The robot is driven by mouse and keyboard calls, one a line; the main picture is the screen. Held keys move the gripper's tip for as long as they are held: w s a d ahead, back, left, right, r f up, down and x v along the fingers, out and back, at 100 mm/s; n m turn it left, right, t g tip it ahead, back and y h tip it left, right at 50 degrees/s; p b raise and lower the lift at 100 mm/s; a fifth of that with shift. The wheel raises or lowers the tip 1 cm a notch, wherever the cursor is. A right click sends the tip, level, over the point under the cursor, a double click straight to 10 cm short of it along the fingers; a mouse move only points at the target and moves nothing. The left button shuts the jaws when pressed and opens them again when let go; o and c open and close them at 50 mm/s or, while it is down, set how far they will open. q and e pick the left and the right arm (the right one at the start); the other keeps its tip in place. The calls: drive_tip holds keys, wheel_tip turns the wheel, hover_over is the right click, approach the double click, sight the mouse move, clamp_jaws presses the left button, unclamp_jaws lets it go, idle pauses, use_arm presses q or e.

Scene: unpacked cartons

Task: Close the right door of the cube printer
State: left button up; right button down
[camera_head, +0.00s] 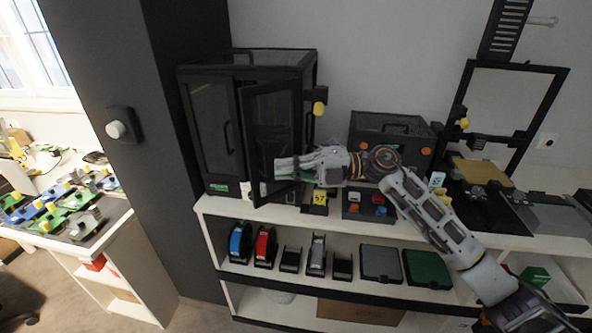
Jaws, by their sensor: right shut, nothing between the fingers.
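The cube printer (240,57) is a black box-shaped cabinet on the left end of the white shelf top. Its left door (210,125) looks flush with the front. Its right door (270,120), a dark panel in a black frame, stands slightly ajar, its free left edge forward of the front. My right gripper (278,166) is shut and empty, in front of the lower right part of this door, with its fingertips pointing left. I cannot tell whether it touches the panel. My left gripper is not in view.
A smaller black printer (390,130) and an open-frame printer (510,110) stand to the right on the shelf top (235,205). Small trays and a yellow tag (319,197) lie below my right arm. A dark pillar (150,190) is at left.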

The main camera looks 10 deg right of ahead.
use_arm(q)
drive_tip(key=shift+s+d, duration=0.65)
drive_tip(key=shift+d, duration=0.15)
use_arm(e)
drive_tip(key=shift+w+a, duration=0.5)
drive_tip(key=shift+w, duration=0.05)
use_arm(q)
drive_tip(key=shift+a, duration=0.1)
